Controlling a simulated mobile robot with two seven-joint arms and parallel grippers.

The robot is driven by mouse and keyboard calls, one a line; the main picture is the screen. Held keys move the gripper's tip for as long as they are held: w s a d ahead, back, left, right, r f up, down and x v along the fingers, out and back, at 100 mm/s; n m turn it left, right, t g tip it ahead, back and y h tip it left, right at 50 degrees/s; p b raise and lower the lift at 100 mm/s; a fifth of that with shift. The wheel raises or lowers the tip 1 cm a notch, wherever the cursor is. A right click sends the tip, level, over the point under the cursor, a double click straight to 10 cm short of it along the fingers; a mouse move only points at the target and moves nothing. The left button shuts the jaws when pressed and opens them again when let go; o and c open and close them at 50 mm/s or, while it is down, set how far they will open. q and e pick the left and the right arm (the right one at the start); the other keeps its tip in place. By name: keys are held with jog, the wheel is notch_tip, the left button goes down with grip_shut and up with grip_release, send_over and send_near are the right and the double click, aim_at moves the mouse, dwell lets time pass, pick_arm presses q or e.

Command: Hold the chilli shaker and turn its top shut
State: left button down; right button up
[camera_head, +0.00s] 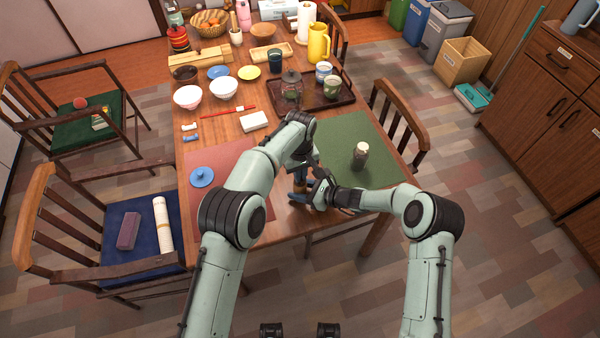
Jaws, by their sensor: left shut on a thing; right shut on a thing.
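A small brown-orange shaker (300,187), which I take to be the chilli shaker, is between my two grippers near the front edge of the table. My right gripper (308,196) comes in from the right and is shut on its lower part. My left gripper (301,172) reaches down from above and is shut on its upper end. The shaker looks roughly upright. Its top is mostly hidden by the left gripper and arm, so I cannot tell how the top is turned.
A dark jar with a cream top (361,152) stands on the green mat (345,130), right of my grippers.

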pick_arm(q)
jog(key=shift+m, duration=0.4)
jog(key=c, duration=1.2)
grip_release()
jog(key=shift+r, duration=0.1)
notch_tip(320, 180, up, 12)
jog(key=shift+f, duration=0.1)
pick_arm(e)
jog(key=o, duration=1.1)
jog(key=shift+o, duration=0.2)
